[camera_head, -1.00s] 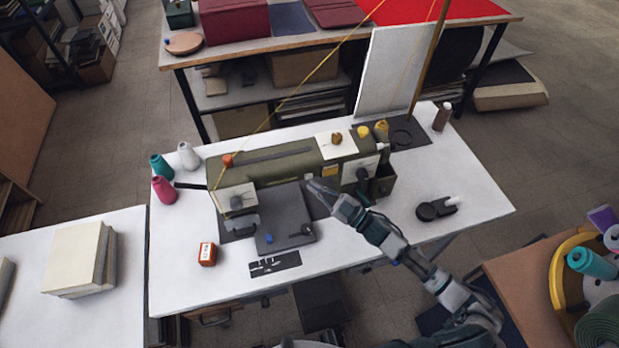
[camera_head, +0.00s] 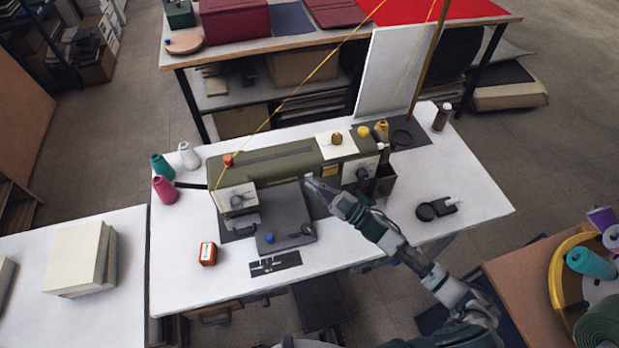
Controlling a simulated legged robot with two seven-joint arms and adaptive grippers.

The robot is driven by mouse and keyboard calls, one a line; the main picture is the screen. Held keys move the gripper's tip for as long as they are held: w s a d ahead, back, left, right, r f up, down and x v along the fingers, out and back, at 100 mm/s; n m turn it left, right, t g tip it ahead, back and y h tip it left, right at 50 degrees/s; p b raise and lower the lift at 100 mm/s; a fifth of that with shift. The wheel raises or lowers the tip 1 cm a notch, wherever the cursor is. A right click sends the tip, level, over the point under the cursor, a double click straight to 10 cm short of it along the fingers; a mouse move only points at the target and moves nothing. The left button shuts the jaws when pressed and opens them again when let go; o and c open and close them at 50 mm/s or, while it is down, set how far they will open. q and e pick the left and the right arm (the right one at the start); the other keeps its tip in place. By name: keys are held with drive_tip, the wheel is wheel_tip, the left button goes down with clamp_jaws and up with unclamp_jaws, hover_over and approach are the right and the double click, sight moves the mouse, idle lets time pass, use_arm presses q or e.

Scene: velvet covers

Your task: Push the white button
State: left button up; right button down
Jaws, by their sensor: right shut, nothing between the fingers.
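An olive-green sewing machine (camera_head: 290,160) stands on the white table (camera_head: 180,285), with a dark grey plate (camera_head: 285,220) in front of it. My right gripper (camera_head: 311,184) is shut and empty, its tips at the machine's front edge by the plate's upper right corner. It hides a little of the machine there. On the right of the table lies a small black device (camera_head: 436,208) with a round part and a small pale spot; my gripper is well apart from it. I cannot tell which small part is the white button. My left gripper is not in view.
Teal, pink and white thread cones (camera_head: 189,155) stand at the left. An orange-red box (camera_head: 207,253) and a dark strip (camera_head: 275,263) lie in front. A brown bottle (camera_head: 442,117) stands at the back right. The table's right front is mostly clear.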

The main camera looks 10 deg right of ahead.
drive_tip(key=shift+w, duration=0.1)
idle(0.3)
drive_tip(key=shift+s+p, duration=0.35)
drive_tip(key=shift+s, duration=0.25)
drive_tip(key=s+p, duration=0.3)
drive_tip(key=s, duration=0.3)
drive_tip(key=shift+d, duration=0.15)
idle(0.3)
